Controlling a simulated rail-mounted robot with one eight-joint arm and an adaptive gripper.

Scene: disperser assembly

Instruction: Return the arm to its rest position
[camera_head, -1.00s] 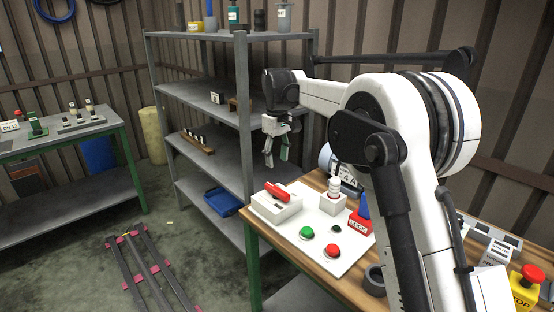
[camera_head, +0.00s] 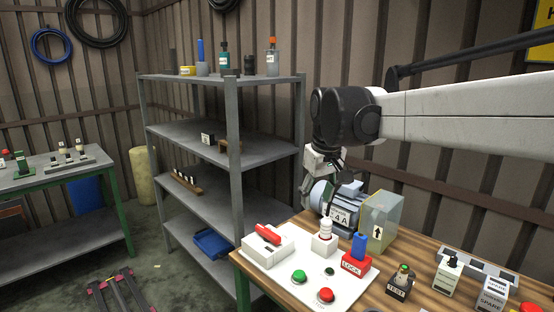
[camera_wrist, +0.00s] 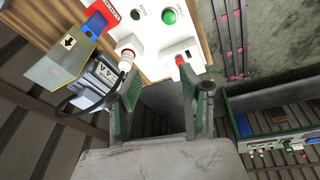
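My gripper (camera_head: 317,184) hangs below the dark wrist of my arm, above the far edge of the wooden workbench (camera_head: 425,262) and in front of the blue-grey motor. In the wrist view my gripper (camera_wrist: 158,95) shows two green-and-grey fingers spread well apart, with nothing between them. The gap between the fingers looks past the bench edge toward the floor. In the head view the fingers are small and partly dark against the motor.
A white panel (camera_head: 340,291) on the bench carries a red-handled switch (camera_head: 268,236), buttons and a red lock block (camera_head: 356,264). The motor (camera_head: 345,212) and a clear yellowish guard (camera_head: 380,220) stand behind. A grey shelf rack (camera_head: 233,160) stands left of my gripper.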

